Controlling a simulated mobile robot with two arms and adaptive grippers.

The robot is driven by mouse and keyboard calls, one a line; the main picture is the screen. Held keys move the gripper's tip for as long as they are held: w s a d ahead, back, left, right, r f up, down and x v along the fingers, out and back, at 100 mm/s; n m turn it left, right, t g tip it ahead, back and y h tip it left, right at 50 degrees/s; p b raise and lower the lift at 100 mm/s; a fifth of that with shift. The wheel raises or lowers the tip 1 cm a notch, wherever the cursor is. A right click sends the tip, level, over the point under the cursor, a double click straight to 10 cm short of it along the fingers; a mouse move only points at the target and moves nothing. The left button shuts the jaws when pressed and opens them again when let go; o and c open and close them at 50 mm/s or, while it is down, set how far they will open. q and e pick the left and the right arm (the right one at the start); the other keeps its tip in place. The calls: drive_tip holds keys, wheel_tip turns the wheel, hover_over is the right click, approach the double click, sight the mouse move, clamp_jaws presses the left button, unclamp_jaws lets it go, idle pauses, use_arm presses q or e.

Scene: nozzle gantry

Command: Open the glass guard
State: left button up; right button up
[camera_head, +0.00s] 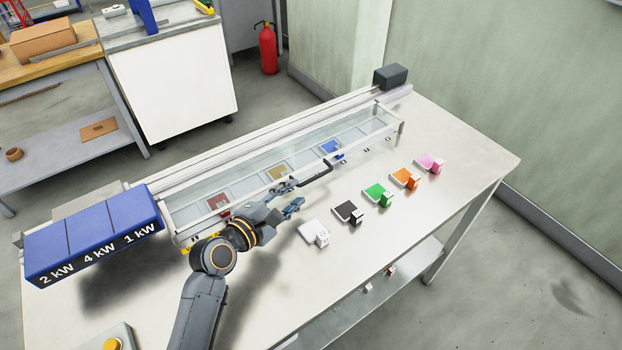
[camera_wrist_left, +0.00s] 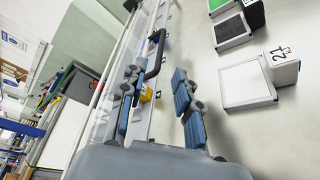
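The glass guard (camera_head: 245,185) is a long clear cover with a light frame over a row of coloured plates, and looks lowered. Its black handle (camera_head: 317,173) sticks out along the front side. In the left wrist view the black handle (camera_wrist_left: 157,55) lies just beyond my fingertips. My left gripper (camera_head: 297,194) is open and empty beside the near end of the handle. In the left wrist view my left gripper (camera_wrist_left: 158,95) shows two spread blue-grey fingers, one close to the handle; I cannot tell whether it touches. My right gripper is not in view.
Several coloured blocks with plates, such as a white one (camera_head: 315,233) and a green one (camera_head: 379,195), stand in front of the guard. A blue box marked in kW (camera_head: 95,235) is at the left.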

sight(308, 182)
use_arm(q)
drive_tip(key=x, duration=0.8)
clamp_jaws()
